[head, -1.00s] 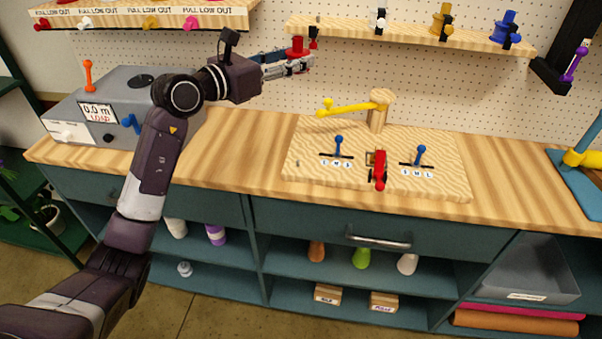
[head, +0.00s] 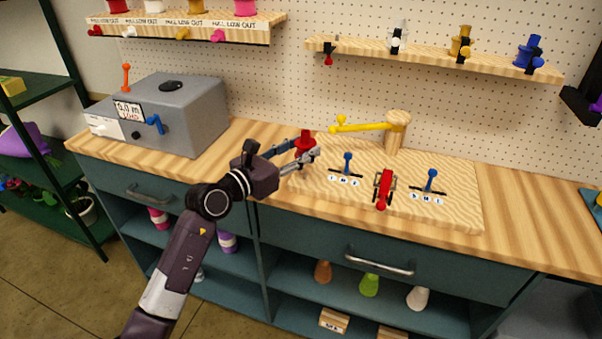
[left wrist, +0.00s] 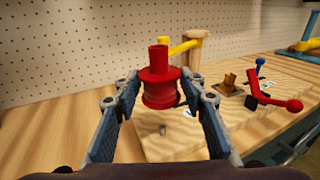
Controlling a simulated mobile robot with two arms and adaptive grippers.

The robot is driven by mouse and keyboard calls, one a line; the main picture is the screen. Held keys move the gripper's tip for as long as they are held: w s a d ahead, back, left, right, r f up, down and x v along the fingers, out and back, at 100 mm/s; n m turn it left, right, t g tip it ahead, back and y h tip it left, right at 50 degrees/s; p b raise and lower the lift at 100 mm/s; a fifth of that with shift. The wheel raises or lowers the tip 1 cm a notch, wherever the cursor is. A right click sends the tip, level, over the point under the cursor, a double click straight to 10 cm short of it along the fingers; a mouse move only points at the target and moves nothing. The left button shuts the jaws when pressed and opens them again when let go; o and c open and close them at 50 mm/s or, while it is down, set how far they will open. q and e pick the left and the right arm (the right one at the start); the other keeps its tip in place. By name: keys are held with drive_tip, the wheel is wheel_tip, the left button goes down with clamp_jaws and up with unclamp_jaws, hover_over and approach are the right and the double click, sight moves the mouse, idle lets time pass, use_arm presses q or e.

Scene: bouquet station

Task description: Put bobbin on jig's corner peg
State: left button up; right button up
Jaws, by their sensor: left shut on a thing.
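My left gripper (head: 303,156) is shut on a red bobbin (head: 304,141) near the left end of the wooden jig board (head: 455,212). In the left wrist view the red bobbin (left wrist: 159,83) stands upright between the two fingers (left wrist: 160,98). A short metal corner peg (left wrist: 163,129) rises from the near corner of the board, below and slightly nearer than the bobbin. The bobbin looks above the peg and apart from it. In the head view the peg is hidden by my gripper. My right gripper is not in view.
The jig carries a wooden post with a yellow arm (head: 362,126), blue-knobbed levers (head: 347,160) and a red-handled clamp (head: 383,187). A grey machine (head: 180,112) stands at the counter's left. Counter between machine and jig is clear.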

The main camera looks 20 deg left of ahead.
sight(301, 181)
use_arm(q)
wheel_tip(301, 181, down, 3)
drive_tip(key=shift+f, duration=0.1)
wheel_tip(301, 181, down, 4)
drive_tip(key=shift+r+b, duration=0.1)
drive_tip(key=shift+b, duration=0.55)
drive_tip(key=o, duration=1.2)
drive_tip(key=shift+c, duration=0.2)
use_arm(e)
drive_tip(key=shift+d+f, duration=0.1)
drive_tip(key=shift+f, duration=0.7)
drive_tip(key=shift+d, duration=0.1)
